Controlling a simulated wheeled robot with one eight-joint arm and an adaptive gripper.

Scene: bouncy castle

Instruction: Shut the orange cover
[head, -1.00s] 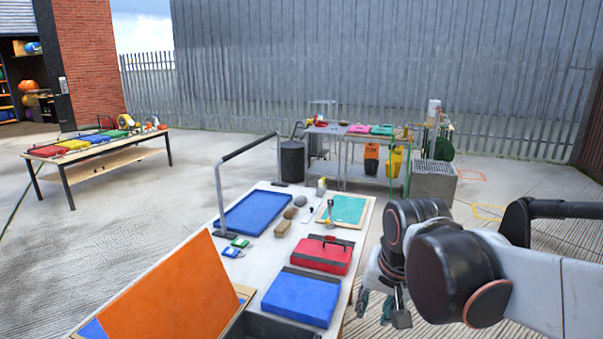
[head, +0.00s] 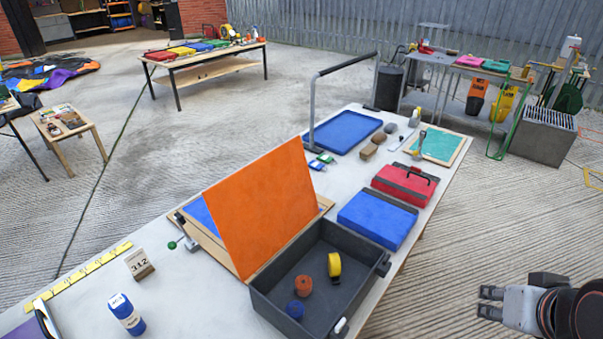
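The orange cover (head: 262,208) is a flat panel standing raised and tilted on the near table. It rises from a wooden-edged base with a blue surface (head: 198,212) partly showing behind it. A dark grey open tray (head: 262,297) stands close against its right side. My gripper (head: 489,302) is at the lower right, off the table's right side and well apart from the cover. Its two fingers are spread with a gap between them, and nothing shows in it.
The tray holds orange and blue rolls and a yellow tape (head: 334,265). A blue case (head: 377,219) and a red toolbox (head: 405,184) lie beyond it. A grey rail (head: 312,110) stands at the table's far end. A number block (head: 139,263) and blue bottle (head: 126,314) stand at left.

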